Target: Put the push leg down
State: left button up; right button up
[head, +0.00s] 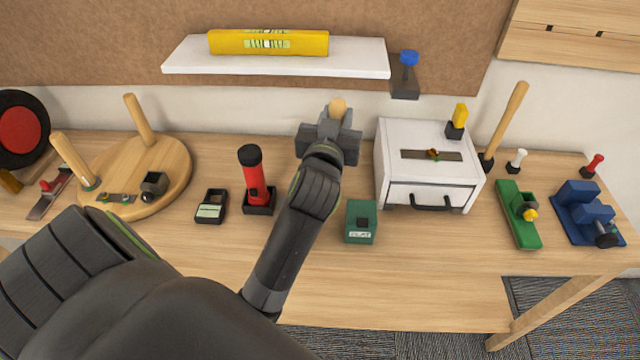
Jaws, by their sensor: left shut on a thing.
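My left gripper (330,137) is above the back of the workbench, left of the white drawer box, and is shut on a pale wooden piece. Only the rounded end of this piece, which looks like the push leg (338,106), shows beyond the fingers; the rest is hidden by the gripper. A round wooden board (178,190) lies at the left of the bench with two wooden legs standing up from it, one at the back (138,119) and one at the left (74,160). My right gripper is not in view.
A red flashlight (253,178), a small black meter (211,206) and a green box (361,222) stand on the bench. The white drawer box (428,150) is right of the gripper. A shelf (275,63) with a yellow level hangs behind. The bench front is mostly clear.

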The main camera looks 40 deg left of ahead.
pick_arm(q)
jog(key=shift+n+g+y, duration=0.3)
jog(key=shift+n+y, duration=0.1)
jog(key=shift+y, duration=0.1)
jog(key=f, duration=0.3)
jog(key=a+f, duration=0.1)
jog(key=f, duration=0.2)
jog(key=f+b, duration=0.1)
jog(key=f, duration=0.3)
jog(key=shift+w+a+f, duration=0.1)
jog(key=shift+w+a, duration=0.1)
jog(key=shift+a, duration=0.15)
jog(key=shift+f, duration=0.35)
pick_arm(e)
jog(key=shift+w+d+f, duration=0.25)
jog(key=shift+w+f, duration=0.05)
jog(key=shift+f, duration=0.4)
pick_arm(q)
jog(key=shift+f, duration=0.1)
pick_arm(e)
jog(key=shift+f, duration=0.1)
